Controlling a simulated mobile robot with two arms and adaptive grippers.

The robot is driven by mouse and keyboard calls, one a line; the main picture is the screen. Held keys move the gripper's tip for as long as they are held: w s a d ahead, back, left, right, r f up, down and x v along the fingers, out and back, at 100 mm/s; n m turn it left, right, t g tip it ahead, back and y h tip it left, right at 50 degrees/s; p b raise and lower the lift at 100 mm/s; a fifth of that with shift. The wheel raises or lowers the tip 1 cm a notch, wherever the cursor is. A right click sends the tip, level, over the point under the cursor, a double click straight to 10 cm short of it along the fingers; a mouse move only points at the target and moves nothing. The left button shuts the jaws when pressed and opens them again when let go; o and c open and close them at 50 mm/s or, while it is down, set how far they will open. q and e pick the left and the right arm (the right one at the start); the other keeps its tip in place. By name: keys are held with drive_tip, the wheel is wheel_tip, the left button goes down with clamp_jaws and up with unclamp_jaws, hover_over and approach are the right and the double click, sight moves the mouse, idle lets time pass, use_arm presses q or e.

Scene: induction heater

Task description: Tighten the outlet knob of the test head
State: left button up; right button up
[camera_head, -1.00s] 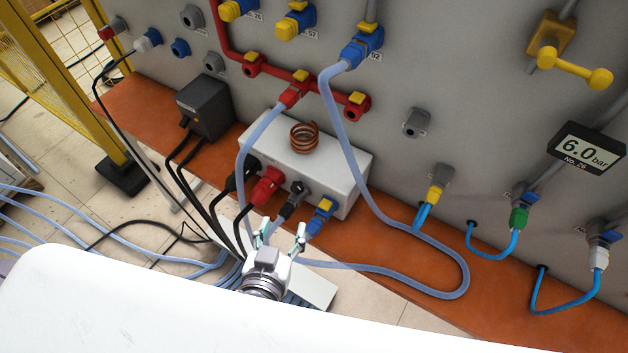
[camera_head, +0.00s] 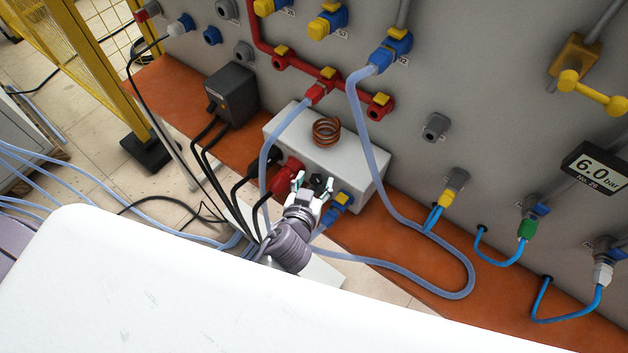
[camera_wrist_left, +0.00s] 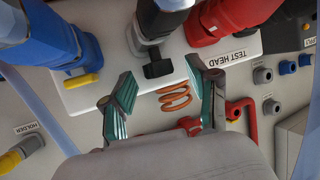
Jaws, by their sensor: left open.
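The test head (camera_head: 352,164) is a white box with a copper coil (camera_head: 326,131) on top, on the orange-brown bench. In the left wrist view its label reads TEST HEAD (camera_wrist_left: 230,56). There a small black knob (camera_wrist_left: 158,68) sits under a grey and black connector (camera_wrist_left: 158,25), between a blue connector with a yellow lever (camera_wrist_left: 82,80) and a red connector. I cannot tell which knob is the outlet one. My left gripper (camera_head: 312,183) is open at the front of the box; its fingers flank the black knob, apparently without touching. My right gripper is not in view.
A red fitting (camera_head: 286,176), black cables and a pale blue hose (camera_head: 363,110) crowd around the test head. A black box (camera_head: 232,94) stands to the left on the bench. The wall behind carries red pipes, valves and a 6.0 bar gauge (camera_head: 596,168).

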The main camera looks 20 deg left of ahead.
use_arm(q)
clamp_jaws()
drive_tip(key=shift+a+r+m+h+p, duration=0.1)
drive_tip(key=shift+r+m+h+p, duration=0.1)
drive_tip(key=shift+m+h+p, duration=0.35)
drive_tip(key=m+h+p, duration=0.1)
drive_tip(key=h+p, duration=0.1)
drive_tip(key=a+m+h+p, duration=0.1)
drive_tip(key=m+h+p, duration=0.1)
drive_tip(key=p, duration=0.1)
drive_tip(key=shift+w+r+m+g, duration=0.1)
drive_tip(key=shift+m+g, duration=0.15)
drive_tip(key=shift+g, duration=0.15)
drive_tip(key=shift+m+h+p, duration=0.3)
drive_tip(key=shift+m+h, duration=0.05)
drive_tip(key=shift+m, duration=0.05)
drive_tip(key=shift+w+a+f+m+g+h, duration=0.1)
drive_tip(key=shift+m+g+h, duration=0.35)
drive_tip(key=shift+m+h, duration=0.15)
drive_tip(key=shift+w+a+f+m+g+h, duration=0.1)
drive_tip(key=shift+m+g+h, duration=0.35)
drive_tip(key=shift+m+h, duration=0.15)
drive_tip(key=shift+w+a+m+g+h, duration=0.1)
drive_tip(key=shift+m+g+h, duration=0.5)
drive_tip(key=shift+m+h, duration=0.3)
drive_tip(key=shift+m+g+h, duration=0.3)
